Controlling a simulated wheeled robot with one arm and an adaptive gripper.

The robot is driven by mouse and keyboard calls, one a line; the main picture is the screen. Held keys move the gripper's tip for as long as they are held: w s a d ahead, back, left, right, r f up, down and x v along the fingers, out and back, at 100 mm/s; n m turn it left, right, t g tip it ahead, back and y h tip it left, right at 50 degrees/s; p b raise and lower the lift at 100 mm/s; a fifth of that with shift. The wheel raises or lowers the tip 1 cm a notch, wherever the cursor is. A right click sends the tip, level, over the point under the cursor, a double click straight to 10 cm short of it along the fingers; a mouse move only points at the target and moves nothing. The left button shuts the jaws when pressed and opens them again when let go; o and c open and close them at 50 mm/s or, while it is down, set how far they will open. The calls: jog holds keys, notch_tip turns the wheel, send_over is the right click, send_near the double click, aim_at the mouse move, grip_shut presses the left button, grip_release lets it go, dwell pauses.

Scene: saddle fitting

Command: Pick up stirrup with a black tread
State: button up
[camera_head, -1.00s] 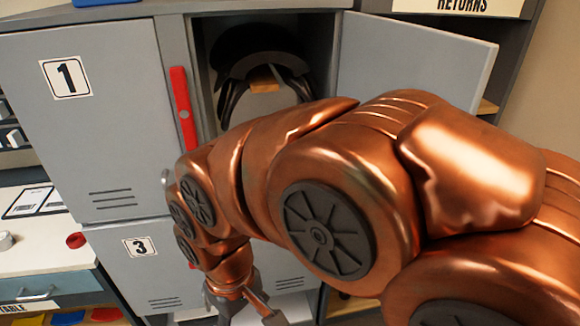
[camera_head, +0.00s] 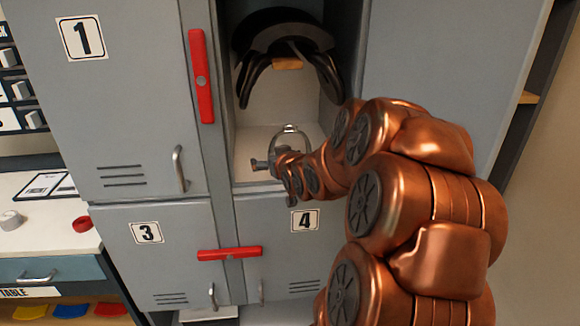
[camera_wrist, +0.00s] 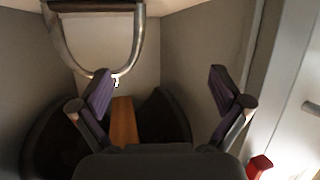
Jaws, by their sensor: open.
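A metal stirrup (camera_head: 289,128) stands on the floor of the open upper locker in the head view, partly hidden by my gripper. In the wrist view the stirrup (camera_wrist: 138,42) shows at the upper left as a metal arch, with its dark tread (camera_wrist: 95,6) at the top edge. My gripper (camera_wrist: 160,75) is open and empty. The stirrup's curved end appears close to the left fingertip and lies left of the gap's middle. I cannot tell whether they touch. In the head view my gripper is at the locker's front opening.
A dark saddle (camera_head: 287,32) sits on a wooden-ended rack (camera_head: 287,64) above the stirrup. Locker walls stand close on both sides. The open locker door (camera_head: 440,60) is to the right. A red bar (camera_head: 202,78) stands on the left frame; another red bar (camera_head: 230,253) lies below.

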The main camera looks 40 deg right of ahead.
aim_at(291, 132)
jog(key=s+d+r+m+t+h+b, duration=0.1)
jog(key=s+d+r+t+h+b, duration=0.15)
jog(key=d, duration=0.55)
jog(key=shift+t, duration=0.25)
jog(key=shift+p+x, duration=1.8)
jog(key=shift+x, duration=2.6)
jog(key=shift+d, duration=0.1)
jog(key=shift+s+f, duration=0.1)
jog(key=shift+f, duration=0.05)
jog(key=c, duration=1.7)
